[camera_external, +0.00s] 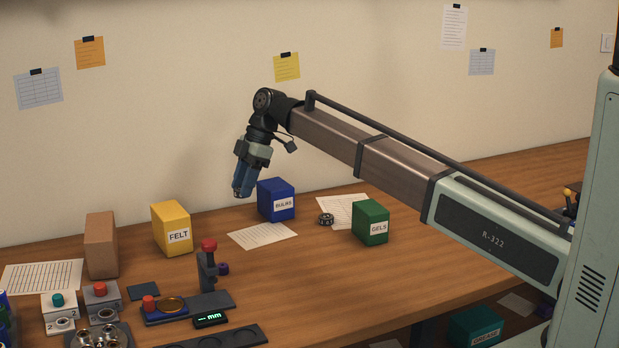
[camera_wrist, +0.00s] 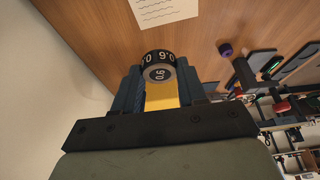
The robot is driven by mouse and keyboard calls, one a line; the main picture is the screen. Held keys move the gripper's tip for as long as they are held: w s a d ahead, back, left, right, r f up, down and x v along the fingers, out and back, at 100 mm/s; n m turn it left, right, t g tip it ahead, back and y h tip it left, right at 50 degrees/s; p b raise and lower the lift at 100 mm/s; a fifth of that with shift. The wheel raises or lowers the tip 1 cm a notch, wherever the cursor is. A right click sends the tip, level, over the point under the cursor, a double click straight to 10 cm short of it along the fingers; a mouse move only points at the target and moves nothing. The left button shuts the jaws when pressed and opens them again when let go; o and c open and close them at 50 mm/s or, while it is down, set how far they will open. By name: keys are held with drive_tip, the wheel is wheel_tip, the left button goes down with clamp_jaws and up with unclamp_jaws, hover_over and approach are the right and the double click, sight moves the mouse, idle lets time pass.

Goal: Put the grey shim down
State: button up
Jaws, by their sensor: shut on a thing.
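My gripper (camera_external: 242,190) hangs in the air above the bench, in front of the wall and up and left of the blue box. In the wrist view my gripper (camera_wrist: 160,82) has its blue fingers closed on a small round piece, which I take for the grey shim (camera_wrist: 158,74). It has a grey face marked 0.6 and a dark band with white numbers. In the external view the shim cannot be made out at the fingertips.
A yellow FELT box (camera_external: 171,228), blue BULBS box (camera_external: 276,200), green GELS box (camera_external: 370,222) and brown block (camera_external: 101,245) stand on the bench. A dark ring (camera_external: 326,219) lies near papers. A gauge stand (camera_external: 207,272) is in front. Bare wood lies at centre right.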

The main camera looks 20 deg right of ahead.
wheel_tip(320, 180, up, 4)
drive_tip(key=shift+r, duration=0.2)
drive_tip(key=w+d+m+t, duration=0.1)
drive_tip(key=w+d+m, duration=0.15)
drive_tip(key=d, duration=2.15)
drive_tip(key=m+t, duration=0.2)
drive_tip(key=m, duration=0.3)
hover_over(400, 206)
drive_tip(key=d, duration=0.1)
wheel_tip(400, 206, down, 5)
drive_tip(key=shift+n+h, duration=0.25)
drive_tip(key=shift+h, duration=0.05)
drive_tip(key=shift+s+d+f, duration=0.1)
drive_tip(key=shift+s+f, duration=0.05)
drive_tip(key=shift+f, duration=2.45)
drive_tip(key=shift+s+d+f, duration=0.1)
drive_tip(key=shift+s+f, duration=0.05)
drive_tip(key=shift+f, duration=2.4)
drive_tip(key=shift+a+f, duration=0.1)
drive_tip(key=shift+f, duration=0.05)
drive_tip(key=o, duration=1)
drive_tip(key=shift+o, duration=0.2)
